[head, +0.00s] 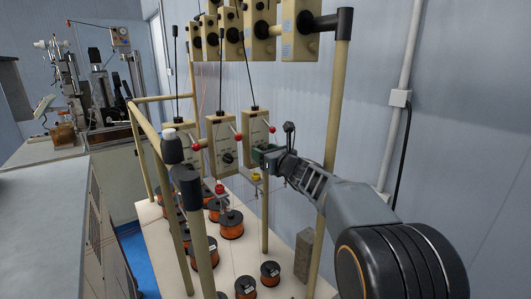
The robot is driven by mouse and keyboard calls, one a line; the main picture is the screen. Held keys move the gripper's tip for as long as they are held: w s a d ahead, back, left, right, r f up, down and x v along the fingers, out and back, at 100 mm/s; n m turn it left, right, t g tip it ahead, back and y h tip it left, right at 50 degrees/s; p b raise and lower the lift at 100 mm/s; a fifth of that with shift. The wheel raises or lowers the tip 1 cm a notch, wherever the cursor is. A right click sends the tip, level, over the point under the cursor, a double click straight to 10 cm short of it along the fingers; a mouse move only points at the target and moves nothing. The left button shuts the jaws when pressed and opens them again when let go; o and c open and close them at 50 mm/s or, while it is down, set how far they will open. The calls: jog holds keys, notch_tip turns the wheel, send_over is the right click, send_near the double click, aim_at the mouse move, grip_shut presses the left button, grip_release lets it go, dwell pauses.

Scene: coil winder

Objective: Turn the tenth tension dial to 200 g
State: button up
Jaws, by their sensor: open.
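A lower row of beige tension boxes hangs on the frame, each with a red-tipped lever. The middle box (221,134) shows a black dial (227,157) on its lower front. The right box (256,130) is partly covered by my gripper (264,157), which is at its lower front, where a dial would sit. The jaws are small and partly hidden here; they are open. I cannot tell whether they touch the box or surround a dial. No scale marks or box numbers are readable, so I cannot tell which dial is the tenth.
Beige posts (333,130) frame the area, one close behind my arm. An upper row of tension boxes (258,17) hangs above. Orange wire spools (231,224) stand on the pale base below. A grey conduit (398,98) runs along the right wall.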

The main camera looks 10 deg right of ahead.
jog(key=c, duration=0.9)
jog(key=shift+f+b, duration=0.1)
jog(key=shift+b, duration=0.25)
jog(key=shift+d+n+b, duration=0.1)
jog(key=shift+n+b, duration=7.8)
jog(key=shift+b, duration=0.05)
